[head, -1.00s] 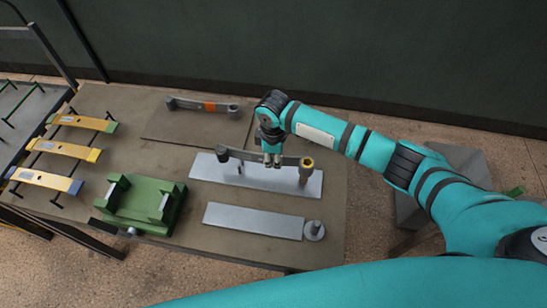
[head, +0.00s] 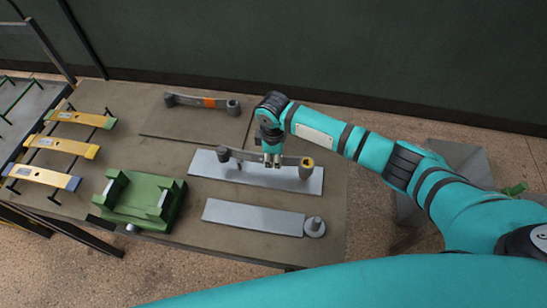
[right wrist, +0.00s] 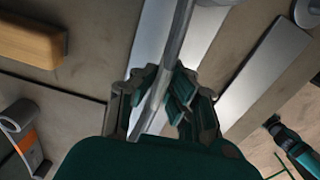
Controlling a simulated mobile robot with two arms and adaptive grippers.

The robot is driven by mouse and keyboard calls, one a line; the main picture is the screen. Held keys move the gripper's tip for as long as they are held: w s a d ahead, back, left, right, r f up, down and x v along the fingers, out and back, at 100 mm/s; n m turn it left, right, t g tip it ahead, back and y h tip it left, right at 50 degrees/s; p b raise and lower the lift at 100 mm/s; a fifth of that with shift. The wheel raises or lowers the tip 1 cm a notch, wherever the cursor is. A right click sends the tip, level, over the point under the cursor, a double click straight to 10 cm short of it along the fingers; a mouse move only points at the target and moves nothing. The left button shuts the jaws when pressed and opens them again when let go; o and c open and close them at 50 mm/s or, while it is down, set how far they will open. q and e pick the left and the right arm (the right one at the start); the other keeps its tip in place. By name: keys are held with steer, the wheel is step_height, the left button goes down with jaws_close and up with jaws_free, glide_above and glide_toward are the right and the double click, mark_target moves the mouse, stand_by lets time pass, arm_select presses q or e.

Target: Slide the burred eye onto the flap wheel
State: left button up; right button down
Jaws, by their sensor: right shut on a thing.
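My right gripper (head: 272,160) is shut on a grey spring leaf (head: 250,156) near its middle. In the right wrist view the gripper (right wrist: 158,95) has its fingers on both sides of the narrow leaf (right wrist: 176,45). The leaf's left eye (head: 223,155) stands clear at one end. At its right end is a yellow-marked top (head: 307,162) over a grey upright cylinder (head: 304,174). I cannot tell whether the eye there surrounds the flap wheel or is only above or against it. My left gripper is out of view.
A pale plate (head: 205,168) lies below the leaf. Another plate (head: 250,217) and a pegged disc (head: 315,228) lie nearer. A green fixture (head: 135,205) and several yellow-ended leaves (head: 62,146) are left. An orange-banded leaf (head: 187,100) lies behind.

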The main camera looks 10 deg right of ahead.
mark_target(274, 172)
steer(key=shift+w+f+b, duration=0.1)
steer(key=shift+f+b, duration=1.05)
steer(key=shift+f, duration=0.75)
steer(key=c, duration=1.4)
jaws_free()
steer(key=shift+s+f, duration=0.1)
steer(key=shift+s, duration=0.1)
step_height(274, 172, up, 12)
steer(key=shift+r, duration=0.1)
steer(key=shift+s, duration=0.1)
